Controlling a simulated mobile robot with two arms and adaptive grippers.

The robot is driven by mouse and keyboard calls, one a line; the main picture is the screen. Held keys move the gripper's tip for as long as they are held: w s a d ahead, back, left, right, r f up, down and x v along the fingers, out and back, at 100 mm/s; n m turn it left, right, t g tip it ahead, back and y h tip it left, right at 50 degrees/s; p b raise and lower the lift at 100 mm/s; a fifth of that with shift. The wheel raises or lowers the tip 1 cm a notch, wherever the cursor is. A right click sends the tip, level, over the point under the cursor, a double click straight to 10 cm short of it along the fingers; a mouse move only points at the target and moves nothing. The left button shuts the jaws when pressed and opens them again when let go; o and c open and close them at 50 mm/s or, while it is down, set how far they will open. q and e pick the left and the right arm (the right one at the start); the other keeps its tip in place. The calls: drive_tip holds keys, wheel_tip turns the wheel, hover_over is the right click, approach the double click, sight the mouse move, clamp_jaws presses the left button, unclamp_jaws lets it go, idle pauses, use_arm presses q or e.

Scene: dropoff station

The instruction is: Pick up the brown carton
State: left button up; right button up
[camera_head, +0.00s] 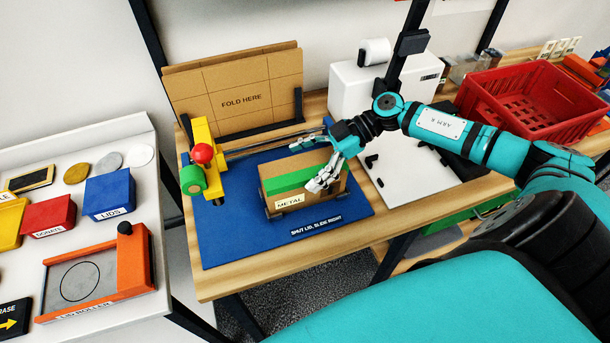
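The brown carton (334,191) sits on the blue mat (226,231) on the wooden table. It has a green strip along its top and a white METAL label on its front. My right gripper (322,164) is at the carton's right end, with its fingers spread over and beside that end. One finger reaches down at the carton's front right and another extends behind it. The fingers look apart; I cannot tell whether they touch the carton. My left gripper is not in view.
A yellow stand with a red ball (202,153) and green cylinder is left of the carton. A cardboard FOLD HERE board (238,101) stands behind. A white machine (358,92) and red crate (519,103) are right. A white table (108,142) with several boxes is left.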

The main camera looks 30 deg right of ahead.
drive_tip(key=shift+a+f, duration=0.35)
drive_tip(key=shift+f, duration=0.15)
drive_tip(key=shift+w+f, duration=0.1)
drive_tip(key=shift+w, duration=0.05)
drive_tip(key=c, duration=1.6)
drive_tip(key=shift+c, duration=0.2)
